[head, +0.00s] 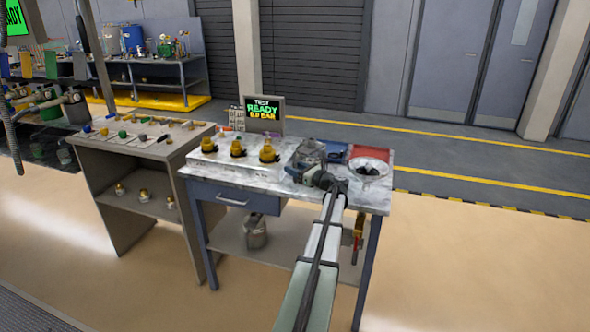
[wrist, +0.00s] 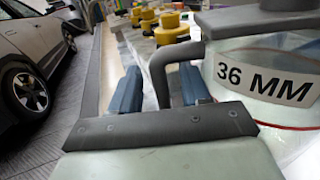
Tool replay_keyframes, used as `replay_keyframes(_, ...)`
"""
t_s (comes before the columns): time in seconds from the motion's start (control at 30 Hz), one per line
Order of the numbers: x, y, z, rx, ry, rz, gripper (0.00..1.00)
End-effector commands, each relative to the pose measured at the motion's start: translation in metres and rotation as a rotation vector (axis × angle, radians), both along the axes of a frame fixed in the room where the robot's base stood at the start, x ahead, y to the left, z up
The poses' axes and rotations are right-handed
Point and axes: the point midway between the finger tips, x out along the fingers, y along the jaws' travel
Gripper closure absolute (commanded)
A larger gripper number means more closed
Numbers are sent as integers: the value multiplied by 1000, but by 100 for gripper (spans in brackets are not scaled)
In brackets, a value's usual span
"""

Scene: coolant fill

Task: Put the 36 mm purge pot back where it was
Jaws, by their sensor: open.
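The 36 mm purge pot (wrist: 262,85) is a clear vessel with a grey lid and a grey handle (wrist: 160,72). Its "36 MM" label faces the wrist camera at the right. In the head view a clear pot (head: 311,154), apparently the same one, is on the marbled bench top, partly hidden by my arm. My gripper (wrist: 159,92) is open, with its blue fingers on either side of the handle. I cannot tell whether they touch it. In the head view my gripper (head: 318,179) is at the pot's near side; its fingers are hard to make out.
A glass bowl (head: 369,171) stands right of the pot, with a red tray (head: 368,152) and a blue tray (head: 335,151) behind. Several yellow fittings (head: 238,149) stand on a pale block at the left. A display (head: 263,114) stands behind them. A metal can (head: 256,233) is on the lower shelf.

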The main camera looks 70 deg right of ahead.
Motion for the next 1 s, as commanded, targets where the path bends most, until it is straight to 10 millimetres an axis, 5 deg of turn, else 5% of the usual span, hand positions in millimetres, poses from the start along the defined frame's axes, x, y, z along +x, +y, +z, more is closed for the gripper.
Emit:
replay_keyframes(0.27,-19,8,3,0,0,-3,53)
replay_keyframes(0.7,-91,36,1,0,1,-2,53)
replay_keyframes(1.0,-111,44,1,0,0,0,53)
